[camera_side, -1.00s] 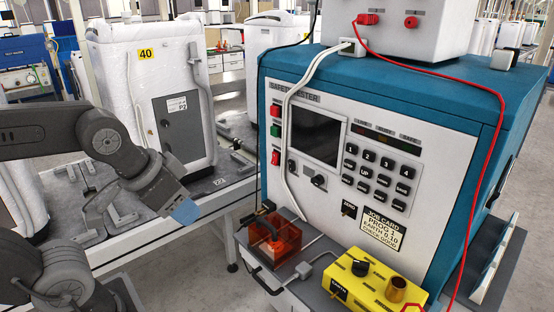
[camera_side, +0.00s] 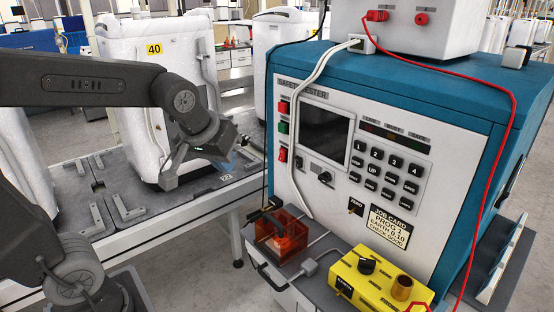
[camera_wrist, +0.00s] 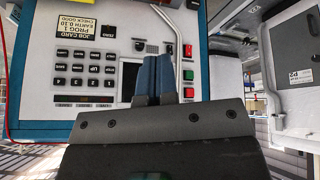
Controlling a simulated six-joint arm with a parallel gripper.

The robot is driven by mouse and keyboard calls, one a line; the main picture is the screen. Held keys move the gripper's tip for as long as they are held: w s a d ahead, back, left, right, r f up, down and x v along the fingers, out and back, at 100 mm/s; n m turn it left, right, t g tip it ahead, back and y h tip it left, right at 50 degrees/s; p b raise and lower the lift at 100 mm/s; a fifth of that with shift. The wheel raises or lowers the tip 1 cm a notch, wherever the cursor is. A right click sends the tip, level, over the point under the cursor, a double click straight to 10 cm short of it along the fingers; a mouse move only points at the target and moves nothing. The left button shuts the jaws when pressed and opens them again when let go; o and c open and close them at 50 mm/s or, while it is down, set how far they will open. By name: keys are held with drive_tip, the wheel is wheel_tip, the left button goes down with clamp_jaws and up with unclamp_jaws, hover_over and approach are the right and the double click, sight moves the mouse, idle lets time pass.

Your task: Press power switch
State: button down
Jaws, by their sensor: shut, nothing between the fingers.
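The blue safety tester (camera_side: 470,105) has a column of controls at the left of its white panel: a red button (camera_side: 283,107), a green button (camera_side: 282,127) and a red rocker (camera_side: 283,155) lowest, which looks like the power switch. The wrist view shows the panel upside down, with the rocker (camera_wrist: 188,50) uppermost, then green (camera_wrist: 188,77) and red (camera_wrist: 188,94). My gripper (camera_side: 232,164) is left of the panel, apart from it. Its blue fingers (camera_wrist: 153,72) are together and empty, pointing towards the panel in the wrist view and covering part of the dark screen.
An orange clear-lidded box (camera_side: 280,235) and a yellow box (camera_side: 380,280) stand on the shelf below the panel. White cables (camera_side: 296,160) hang close beside the controls. A wrapped white appliance (camera_side: 125,90) stands behind my arm on the conveyor.

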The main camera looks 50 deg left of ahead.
sight(282, 155)
drive_tip(key=w+a+f+n+y, duration=0.1)
drive_tip(key=w+a+f+n, duration=0.4)
drive_tip(key=w+a, duration=0.3)
drive_tip(key=w+a+f+n+y, duration=0.1)
drive_tip(key=w+a+f+n, duration=0.4)
drive_tip(key=w, duration=0.8)
drive_tip(key=a+n, duration=0.1)
drive_tip(key=a, duration=0.2)
drive_tip(key=shift+w+a+f+n+y, duration=0.3)
drive_tip(key=shift+w+a+n, duration=0.1)
drive_tip(key=w+r+x, duration=0.1)
drive_tip(key=w+x, duration=0.1)
drive_tip(key=x, duration=1)
drive_tip(key=shift+w+d, duration=0.3)
drive_tip(key=shift+w, duration=0.1)
